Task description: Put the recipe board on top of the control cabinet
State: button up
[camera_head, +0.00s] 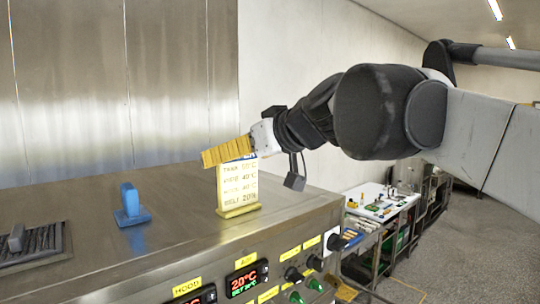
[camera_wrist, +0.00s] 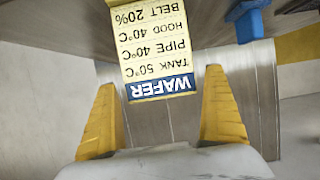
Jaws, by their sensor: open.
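The recipe board (camera_head: 238,188) is a pale yellow card with a blue WAFER header and printed settings, on a yellow foot. It stands upright on the steel top of the control cabinet (camera_head: 175,245), close to its front edge. My gripper (camera_head: 210,157) is at the board's top and its yellow finger hides part of the header. In the wrist view the board (camera_wrist: 158,50) appears upside down, with its header end between the two spread fingers of my gripper (camera_wrist: 160,80). Gaps show on both sides, so the fingers do not grip it.
A blue handled object (camera_head: 130,208) stands on the cabinet top left of the board. A dark grille with a handle (camera_head: 30,245) lies farther left. Knobs and red displays (camera_head: 243,282) line the front. A white bench (camera_head: 380,205) stands behind at right.

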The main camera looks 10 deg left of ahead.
jog(key=b+v, duration=0.2)
jog(key=v, duration=1)
jog(key=s+d+f+m+h, duration=0.3)
jog(key=d+f, duration=0.5)
jog(key=f, duration=0.6)
jog(key=s+d+f+m+g+h, duration=0.1)
jog(key=s+d+f+m+h, duration=0.2)
jog(key=d+f, duration=0.6)
jog(key=s+d+f+m+g+h, duration=0.1)
jog(key=s+d+f+m+h, duration=0.3)
jog(key=d+f, duration=0.5)
notch_tip(320, 180, down, 11)
jog(key=s, duration=0.2)
jog(key=shift+s+f, duration=0.25)
jog(key=shift+s, duration=0.05)
